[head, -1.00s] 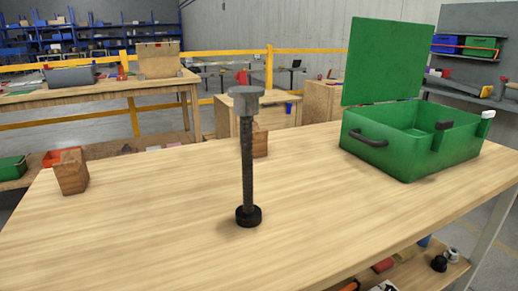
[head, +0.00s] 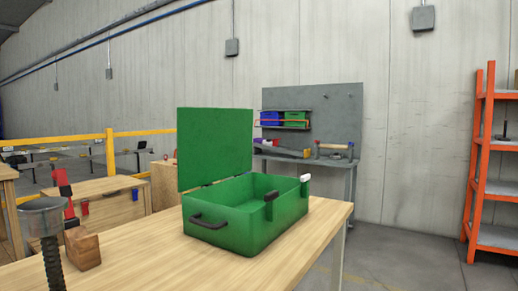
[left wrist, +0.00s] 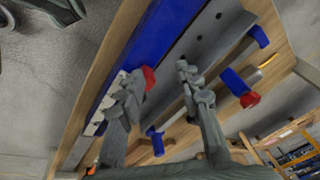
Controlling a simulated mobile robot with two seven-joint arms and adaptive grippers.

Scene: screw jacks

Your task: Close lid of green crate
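The green crate (head: 250,230) stands on the wooden table in the head view. Its green lid (head: 214,147) is open and stands upright along the crate's left and back side. A dark handle (head: 208,221) is on the near side wall, and a black latch and a white latch (head: 304,178) sit on the right rim. My left gripper (left wrist: 165,85) shows in the left wrist view with its two fingers apart and nothing between them. The crate is not in that wrist view. My right gripper is in neither view.
A screw jack (head: 48,235) and a wooden block (head: 82,249) stand on the table (head: 170,262) at the left. An orange shelf (head: 480,165) is at the right, and a grey workbench (head: 345,165) is behind the crate. The floor right of the table is clear.

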